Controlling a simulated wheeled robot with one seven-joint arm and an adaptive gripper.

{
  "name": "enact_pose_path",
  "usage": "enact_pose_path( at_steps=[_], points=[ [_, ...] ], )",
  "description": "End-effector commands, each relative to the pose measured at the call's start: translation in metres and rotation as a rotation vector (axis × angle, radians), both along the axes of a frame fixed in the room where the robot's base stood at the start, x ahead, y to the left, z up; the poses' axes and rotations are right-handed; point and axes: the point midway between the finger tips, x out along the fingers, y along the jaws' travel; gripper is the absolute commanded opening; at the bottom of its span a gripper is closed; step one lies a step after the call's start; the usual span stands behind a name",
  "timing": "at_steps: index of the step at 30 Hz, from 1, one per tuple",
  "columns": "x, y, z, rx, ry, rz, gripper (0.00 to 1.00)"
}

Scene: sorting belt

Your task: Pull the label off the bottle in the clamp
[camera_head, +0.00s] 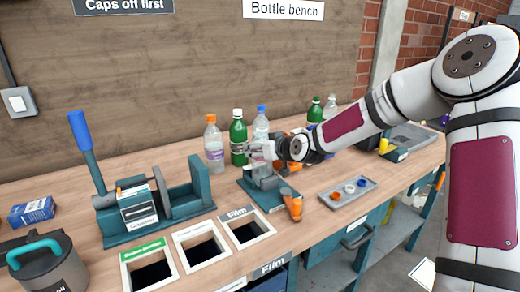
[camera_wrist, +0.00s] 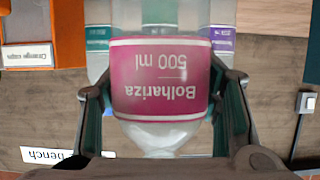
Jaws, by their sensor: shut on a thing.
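The bottle (camera_wrist: 158,132) is clear, with a pink label (camera_wrist: 160,78) reading "Bolhariza 500 ml", upside down in the wrist view. The label is still around the bottle and looks smooth. The teal clamp (camera_head: 268,198) stands near the middle of the bench. My gripper (camera_head: 259,151) is just above the clamp and hides most of the bottle in the head view. In the wrist view my gripper's fingers (camera_wrist: 163,98) are on both sides of the bottle at label height, shut on the label. The exact finger contact is hard to see.
Bin openings, one marked Film (camera_head: 246,228), are front left. A lever press (camera_head: 150,215) stands farther left.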

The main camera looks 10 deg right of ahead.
Motion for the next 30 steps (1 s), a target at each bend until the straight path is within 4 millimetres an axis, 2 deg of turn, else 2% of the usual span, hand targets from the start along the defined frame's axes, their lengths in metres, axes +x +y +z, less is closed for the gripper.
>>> enact_pose_path(
  at_steps=[30],
  points=[
    [0.0,0.0,0.043,0.0,0.0,0.0,0.39]
  ],
)
